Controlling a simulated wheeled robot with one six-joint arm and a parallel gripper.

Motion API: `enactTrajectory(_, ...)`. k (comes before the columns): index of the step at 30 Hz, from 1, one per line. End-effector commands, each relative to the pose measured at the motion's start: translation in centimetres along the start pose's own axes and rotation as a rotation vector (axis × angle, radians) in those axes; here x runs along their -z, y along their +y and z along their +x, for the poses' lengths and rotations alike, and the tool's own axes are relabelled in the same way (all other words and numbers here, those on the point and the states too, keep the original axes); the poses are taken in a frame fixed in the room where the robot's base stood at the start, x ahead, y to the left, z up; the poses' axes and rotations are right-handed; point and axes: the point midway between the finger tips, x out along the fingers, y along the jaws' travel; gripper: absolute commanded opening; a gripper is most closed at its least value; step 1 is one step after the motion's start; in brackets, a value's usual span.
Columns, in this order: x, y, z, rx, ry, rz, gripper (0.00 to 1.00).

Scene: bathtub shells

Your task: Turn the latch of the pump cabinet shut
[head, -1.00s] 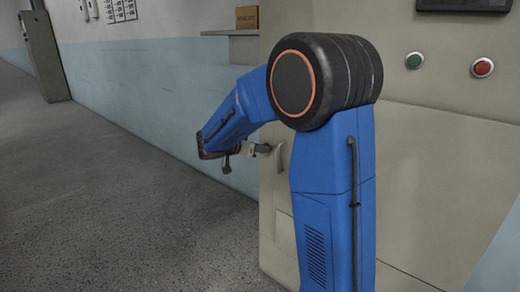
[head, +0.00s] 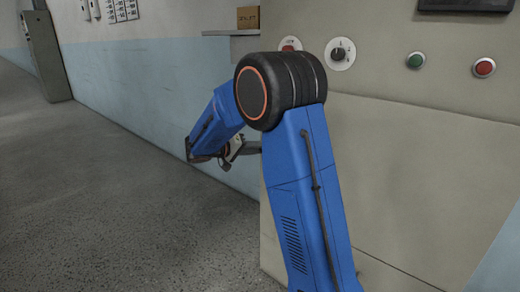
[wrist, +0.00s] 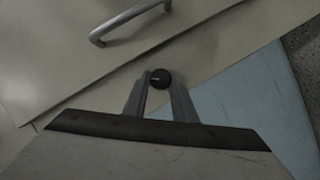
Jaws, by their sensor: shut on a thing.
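The pump cabinet (head: 430,170) is the large beige box on the right in the head view. In the wrist view its latch shows as a small round black knob (wrist: 160,79) with a pale mark. My gripper (wrist: 163,85) is shut on this latch, with one grey finger on each side of it. In the head view my gripper (head: 238,149) is small and partly hidden by my wrist, at the cabinet's left side. The latch cannot be made out there.
A curved metal handle (wrist: 130,22) is on the panel above the latch in the wrist view. A dial (head: 340,53), a green button (head: 414,61) and a red button (head: 483,68) sit high on the cabinet. Open grey floor (head: 110,200) lies to the left.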

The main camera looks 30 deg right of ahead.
Motion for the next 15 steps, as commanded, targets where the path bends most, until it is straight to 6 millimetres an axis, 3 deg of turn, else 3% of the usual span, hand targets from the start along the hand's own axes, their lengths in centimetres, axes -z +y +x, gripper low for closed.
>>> enactTrajectory(15, -0.08, -0.63, 0.02, -0.174, 0.003, -0.421, 0.02)
